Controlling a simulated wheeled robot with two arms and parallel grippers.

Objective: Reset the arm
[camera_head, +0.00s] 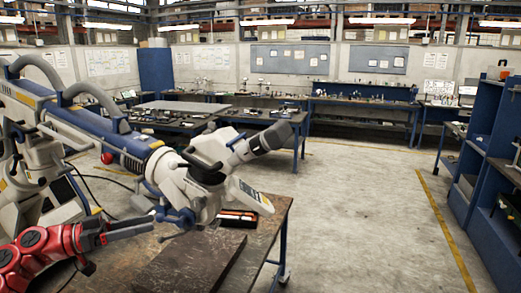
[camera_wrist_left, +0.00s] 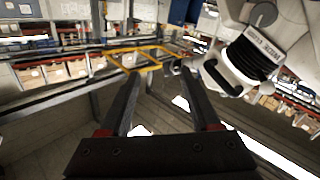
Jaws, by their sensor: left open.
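The microscope arm is a white and blue jointed arm (camera_head: 88,122) that reaches in from the left of the head view. Its white microscope head (camera_head: 207,172) hangs over the near workbench. My left gripper (camera_head: 152,224) is at the end of the red arm at lower left. It is close to the head's lower blue joint, and I cannot tell from this view whether they touch. In the left wrist view the gripper (camera_wrist_left: 163,76) has its dark fingers apart with nothing seen between them. A white part of the microscope (camera_wrist_left: 245,68) is to their right. My right gripper is not in view.
The near workbench (camera_head: 262,238) has a dark slab (camera_head: 185,262) on it and a small orange and black item (camera_head: 238,216) behind. Blue benches with equipment (camera_head: 362,105) line the back wall. A blue shelf unit (camera_head: 482,130) stands at right. The floor (camera_head: 362,215) between is clear.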

